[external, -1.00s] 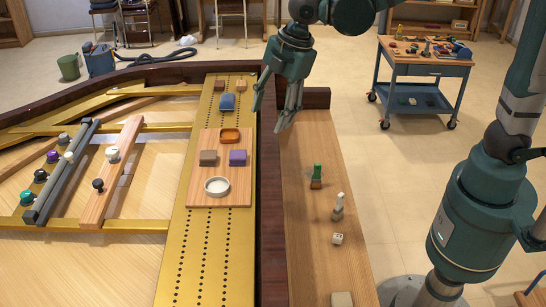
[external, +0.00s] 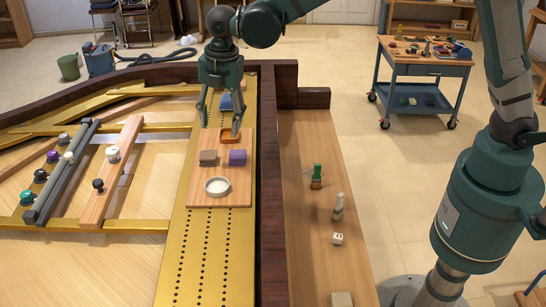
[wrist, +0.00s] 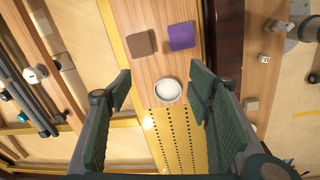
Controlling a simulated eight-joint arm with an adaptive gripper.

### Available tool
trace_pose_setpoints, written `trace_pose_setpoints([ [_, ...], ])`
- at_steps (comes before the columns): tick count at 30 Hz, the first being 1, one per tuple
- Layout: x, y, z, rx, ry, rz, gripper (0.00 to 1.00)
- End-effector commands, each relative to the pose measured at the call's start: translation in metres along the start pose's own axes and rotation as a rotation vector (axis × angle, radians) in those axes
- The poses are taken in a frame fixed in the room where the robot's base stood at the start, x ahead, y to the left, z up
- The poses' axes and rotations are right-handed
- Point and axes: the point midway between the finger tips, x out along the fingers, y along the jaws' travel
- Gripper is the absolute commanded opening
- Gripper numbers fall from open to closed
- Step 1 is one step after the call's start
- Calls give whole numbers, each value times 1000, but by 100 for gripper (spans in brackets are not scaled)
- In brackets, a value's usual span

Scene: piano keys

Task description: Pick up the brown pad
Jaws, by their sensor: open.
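The brown pad (external: 208,158) is a small square block lying on a wooden board (external: 205,190), left of a purple pad (external: 237,157). It shows near the top of the wrist view (wrist: 141,44), fully uncovered. My gripper (external: 220,125) is open and empty, pointing down over the far end of the board. In the wrist view its fingers (wrist: 160,88) are spread wide, with the brown pad beyond their tips.
A round white dish (external: 217,186) sits on the board in front of the pads. An orange ring-shaped dish (external: 228,139) lies behind them, close to my fingers. A blue block (external: 227,103) is partly hidden behind my gripper. The gold strip (external: 195,255) nearer the camera is clear.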

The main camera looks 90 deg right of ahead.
Motion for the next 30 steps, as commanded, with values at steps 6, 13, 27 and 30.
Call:
trace_pose_setpoints([
  [6, 25, 28, 8, -100, -2, -41, 51],
  [13, 52, 47, 15, -191, 0, -77, 51],
  [27, 66, 55, 18, -236, 2, -94, 51],
  [30, 66, 55, 18, -236, 2, -94, 51],
])
